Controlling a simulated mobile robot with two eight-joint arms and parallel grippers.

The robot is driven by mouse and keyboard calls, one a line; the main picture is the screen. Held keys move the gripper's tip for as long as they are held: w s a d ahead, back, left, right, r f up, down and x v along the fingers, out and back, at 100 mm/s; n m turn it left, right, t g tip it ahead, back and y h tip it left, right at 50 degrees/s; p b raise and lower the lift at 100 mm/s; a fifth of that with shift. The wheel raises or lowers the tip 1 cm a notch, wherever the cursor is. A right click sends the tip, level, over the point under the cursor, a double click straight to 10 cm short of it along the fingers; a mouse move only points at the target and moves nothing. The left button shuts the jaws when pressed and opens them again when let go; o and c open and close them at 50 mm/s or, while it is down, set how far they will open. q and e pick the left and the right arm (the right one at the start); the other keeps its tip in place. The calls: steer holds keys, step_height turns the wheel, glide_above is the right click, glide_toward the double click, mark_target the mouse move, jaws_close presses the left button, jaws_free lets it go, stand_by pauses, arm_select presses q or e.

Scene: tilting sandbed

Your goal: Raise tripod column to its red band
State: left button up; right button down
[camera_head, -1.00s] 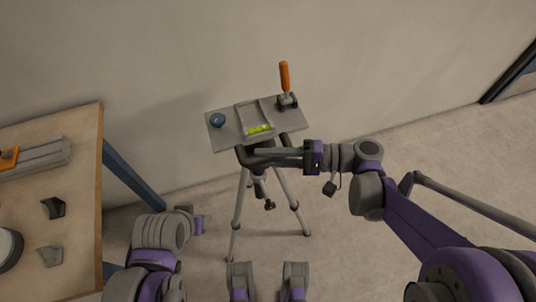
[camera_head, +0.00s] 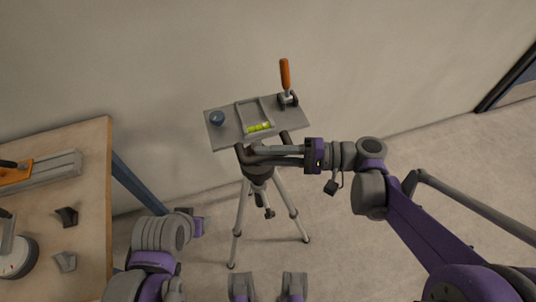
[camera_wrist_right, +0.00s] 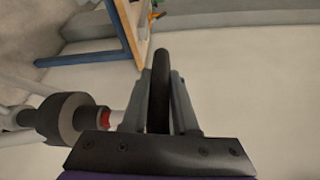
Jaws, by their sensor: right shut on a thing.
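The tripod (camera_head: 241,207) stands on the floor by the wall. On top is a grey plate (camera_head: 227,133) bearing a dark blue knob (camera_head: 217,118), a yellow-green level vial (camera_head: 259,127) and an upright orange-handled part (camera_head: 285,73). My right gripper (camera_head: 256,155) is just under the plate, shut on a dark round part (camera_wrist_right: 159,90), which shows edge-on between its fingers. In the right wrist view, the red band (camera_wrist_right: 105,118) shows on the pale column (camera_wrist_right: 117,117) beside a dark collar (camera_wrist_right: 63,118).
A wooden table (camera_head: 90,190) with a blue leg (camera_head: 137,184) stands at the left. The floor right of the tripod is clear.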

steer(key=c, duration=0.7)
jaws_free()
steer(key=d, duration=1)
steer(key=shift+s+d+r, duration=0.4)
steer(key=shift+a, duration=0.1)
